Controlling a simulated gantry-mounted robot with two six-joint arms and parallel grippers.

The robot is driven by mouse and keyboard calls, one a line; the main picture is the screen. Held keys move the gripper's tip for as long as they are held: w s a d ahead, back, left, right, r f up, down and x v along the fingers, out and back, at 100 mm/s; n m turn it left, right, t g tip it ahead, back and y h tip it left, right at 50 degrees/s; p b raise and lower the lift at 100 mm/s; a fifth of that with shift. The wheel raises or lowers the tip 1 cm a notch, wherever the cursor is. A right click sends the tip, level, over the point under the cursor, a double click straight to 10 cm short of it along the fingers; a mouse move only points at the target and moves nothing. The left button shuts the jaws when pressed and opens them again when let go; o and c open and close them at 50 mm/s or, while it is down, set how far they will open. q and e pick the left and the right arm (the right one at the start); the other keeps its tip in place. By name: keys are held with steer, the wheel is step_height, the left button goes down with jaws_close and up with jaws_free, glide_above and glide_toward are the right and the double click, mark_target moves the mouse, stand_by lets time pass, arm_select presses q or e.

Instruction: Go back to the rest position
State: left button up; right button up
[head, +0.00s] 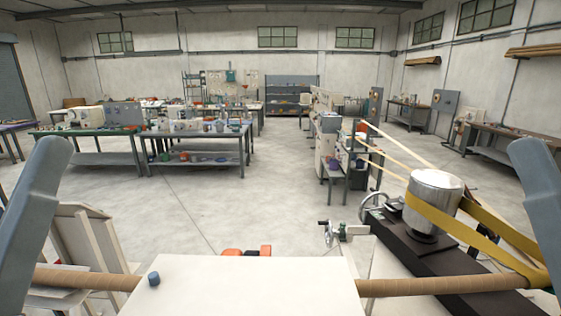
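A blue-grey arm link of mine stands at the left edge of the head view, and another stands at the right edge. Neither gripper's fingers can be made out, so both grippers are out of sight. A brown cardboard tube (420,286) lies level across the front and passes out of sight at a white panel (240,285). At the right, a yellow belt (478,240) loops around a silver drum (433,195) and the tube's end. Pale strips (398,147) run from further back toward the drum.
A small blue cylinder (153,278) is at the panel's left edge. Pale boards (95,237) stand at the left. The drum sits on a dark machine bed (410,235) with a handwheel (373,201). Workbenches (195,133) stand further back; the middle floor (250,205) is clear.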

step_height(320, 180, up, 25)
steer(key=p, duration=2.2)
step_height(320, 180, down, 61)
steer(key=b, duration=6.1)
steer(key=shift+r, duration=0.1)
